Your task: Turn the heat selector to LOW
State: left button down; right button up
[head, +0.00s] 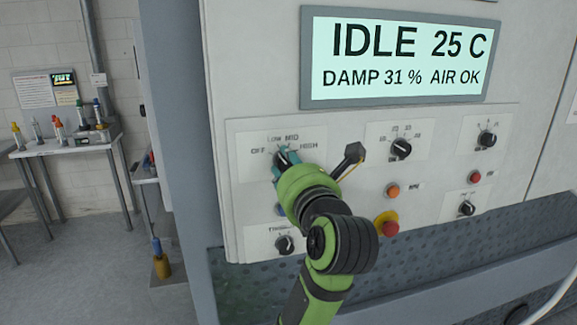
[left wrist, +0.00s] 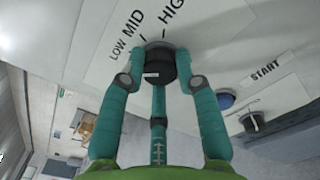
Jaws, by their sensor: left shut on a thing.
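The heat selector is a black knob at the upper left of the control panel, with OFF, LOW, MID and HIGH printed around it. In the head view my left gripper (head: 282,160) covers most of the knob. The labels LOW, MID and HIGH show beyond the knob. I cannot tell for sure which label the knob points to. My right gripper is not in view.
A display (head: 400,58) reads IDLE 25 C, DAMP 31 %, AIR OK. A middle knob (head: 401,149), an orange button (head: 393,191) and a red stop button (head: 388,225) are right of my arm. A lower knob (head: 284,244) is below it. A side table (head: 70,146) stands far left.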

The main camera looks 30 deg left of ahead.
pick_arm(q)
jog(key=shift+r+m, duration=0.1)
jog(key=shift+m, duration=1.4)
jog(key=c, duration=1.1)
grip_release()
jog(key=shift+c, duration=0.2)
jog(key=shift+o, duration=1.2)
jog(key=shift+d, duration=0.1)
jog(key=v, duration=0.7)
